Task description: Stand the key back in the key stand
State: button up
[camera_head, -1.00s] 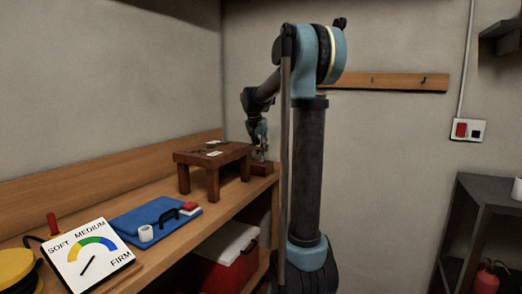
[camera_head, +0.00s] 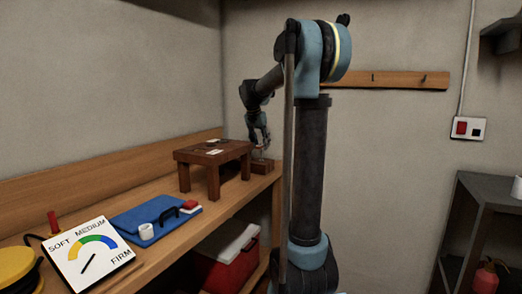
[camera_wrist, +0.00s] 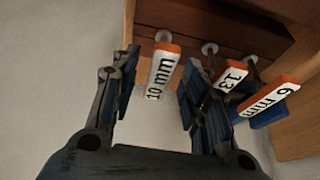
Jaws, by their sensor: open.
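In the wrist view an orange key labelled "10 mm" (camera_wrist: 162,72) shows between my open gripper's fingers (camera_wrist: 158,88), apparently with clear room on its left side. Its pale round end is by the brown wooden key stand (camera_wrist: 225,22), in a row with the keys "13" (camera_wrist: 229,76) and "6 mm" (camera_wrist: 268,101). The right finger partly covers the "13" key. It appears to stand in the block, but its seating is hard to tell. In the head view my gripper (camera_head: 261,146) is just above the small stand (camera_head: 262,167) at the bench's far end.
A small dark wooden table (camera_head: 190,155) with pale labels stands left of the stand. A blue mat (camera_head: 125,222) with a white cup-like object, a dial board (camera_head: 88,254) and a yellow reel (camera_head: 14,268) lie nearer. A red-and-white cooler (camera_head: 228,262) is below.

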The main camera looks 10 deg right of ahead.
jog(key=v, duration=0.9)
